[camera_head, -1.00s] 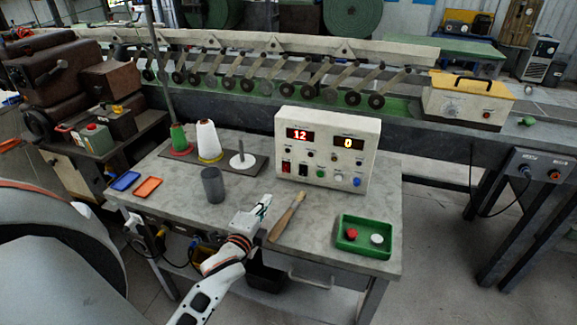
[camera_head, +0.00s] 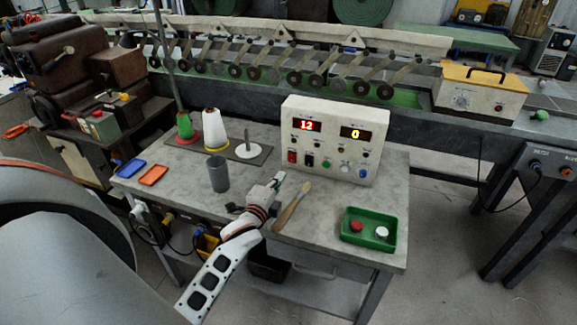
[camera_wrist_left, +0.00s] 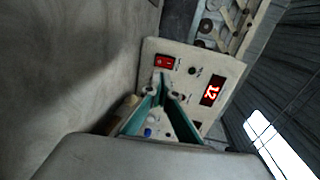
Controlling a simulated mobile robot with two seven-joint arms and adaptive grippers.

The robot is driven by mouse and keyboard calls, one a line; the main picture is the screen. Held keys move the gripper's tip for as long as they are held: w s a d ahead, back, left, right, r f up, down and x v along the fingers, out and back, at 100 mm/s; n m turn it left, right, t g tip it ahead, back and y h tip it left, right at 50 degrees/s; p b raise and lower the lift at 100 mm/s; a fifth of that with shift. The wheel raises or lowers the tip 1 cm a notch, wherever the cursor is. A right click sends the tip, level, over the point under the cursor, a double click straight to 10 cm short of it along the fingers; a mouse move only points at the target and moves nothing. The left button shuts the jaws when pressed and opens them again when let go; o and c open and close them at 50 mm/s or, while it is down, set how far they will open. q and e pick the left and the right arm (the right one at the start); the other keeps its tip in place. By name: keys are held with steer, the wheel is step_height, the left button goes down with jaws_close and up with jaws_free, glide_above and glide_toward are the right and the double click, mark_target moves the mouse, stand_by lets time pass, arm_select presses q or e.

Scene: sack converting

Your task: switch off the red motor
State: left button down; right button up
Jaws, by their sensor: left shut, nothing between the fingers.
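A white control box (camera_head: 334,140) stands on the grey table. Its left display (camera_head: 307,126) glows red with 12, and its right display (camera_head: 355,133) glows amber with 0. A red rocker switch (camera_head: 292,156) sits at the lower left of its face, with a dark switch (camera_head: 309,160) beside it. My left gripper (camera_head: 279,177) is shut and empty, in front of the box's lower left corner and apparently apart from it. In the left wrist view, the red switch (camera_wrist_left: 165,62) shows just beyond the teal fingertips (camera_wrist_left: 163,84). Which way the rocker is pressed is unclear. My right gripper is out of view.
A wooden-handled brush (camera_head: 291,207) lies right of my left gripper. A grey cup (camera_head: 218,173) stands to its left. A green tray (camera_head: 347,236) with red and white caps is at the front right. Thread cones (camera_head: 215,128) and blue and orange trays (camera_head: 154,175) are left.

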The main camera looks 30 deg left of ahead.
mark_target(292, 161)
arm_select(q)
steer(key=x, duration=0.7)
steer(key=shift+w+f, duration=0.1)
steer(key=shift+w+a, duration=0.1)
steer(key=shift+w, duration=0.4)
steer(key=shift+w+a+f, duration=0.1)
steer(key=shift+w+f, duration=0.05)
steer(key=shift+w, duration=0.2)
steer(key=shift+s, duration=0.1)
steer(key=v, duration=1.2)
steer(key=shift+f, duration=0.1)
